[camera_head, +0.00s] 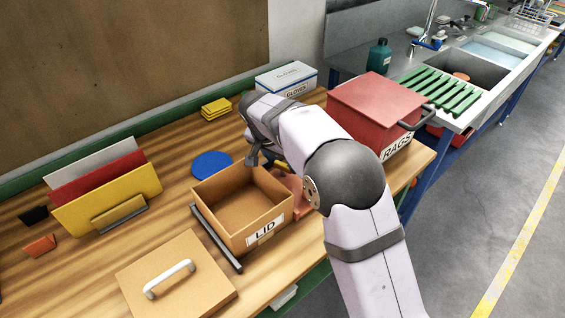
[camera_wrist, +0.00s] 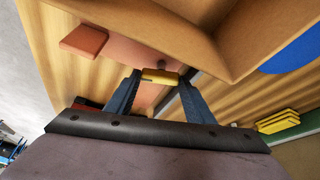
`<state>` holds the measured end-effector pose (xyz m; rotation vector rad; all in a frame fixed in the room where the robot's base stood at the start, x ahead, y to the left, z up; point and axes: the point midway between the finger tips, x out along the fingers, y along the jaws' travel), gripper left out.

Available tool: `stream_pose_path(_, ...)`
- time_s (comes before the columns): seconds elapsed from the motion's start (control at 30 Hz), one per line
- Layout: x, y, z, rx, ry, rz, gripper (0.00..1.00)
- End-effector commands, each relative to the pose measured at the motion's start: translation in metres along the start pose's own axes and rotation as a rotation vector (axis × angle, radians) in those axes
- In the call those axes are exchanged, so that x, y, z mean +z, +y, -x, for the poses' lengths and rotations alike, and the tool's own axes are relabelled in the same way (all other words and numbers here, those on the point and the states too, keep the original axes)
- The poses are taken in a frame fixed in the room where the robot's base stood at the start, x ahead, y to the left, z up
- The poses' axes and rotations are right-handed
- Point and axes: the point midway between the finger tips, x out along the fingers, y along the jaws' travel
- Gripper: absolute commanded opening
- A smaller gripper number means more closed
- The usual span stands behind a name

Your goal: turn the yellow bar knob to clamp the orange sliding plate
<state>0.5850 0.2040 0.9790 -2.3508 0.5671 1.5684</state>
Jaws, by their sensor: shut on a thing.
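The yellow bar knob (camera_wrist: 160,76) shows between my fingertips in the wrist view. My gripper (camera_wrist: 160,80) is shut on it, one dark finger at each end. The orange plate (camera_wrist: 122,47) lies around and behind the knob, partly covered by the fingers. An orange block (camera_wrist: 84,41) stands at its left in that view. In the head view, only part of the orange plate (camera_head: 297,188) shows between the open box and my arm. My arm covers most of the knob there, and I cannot tell how far it is turned.
An open cardboard box (camera_head: 215,222) marked LID stands close beside the gripper. A lid with a white handle (camera_head: 198,290) lies in front. A red RAGS box (camera_head: 375,105) is right of my arm. A blue disc (camera_head: 211,164) and yellow stack (camera_head: 216,107) lie behind.

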Motion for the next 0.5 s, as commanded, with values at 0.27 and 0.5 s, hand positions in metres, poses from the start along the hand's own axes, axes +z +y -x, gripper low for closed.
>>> stream_pose_path(0.27, -0.0004, -0.0021, 0.0008, 0.065, -0.001, -0.162, 0.26)
stream_pose_path(0.5, -0.0002, -0.0026, 0.0006, 0.092, -0.002, -0.229, 0.26)
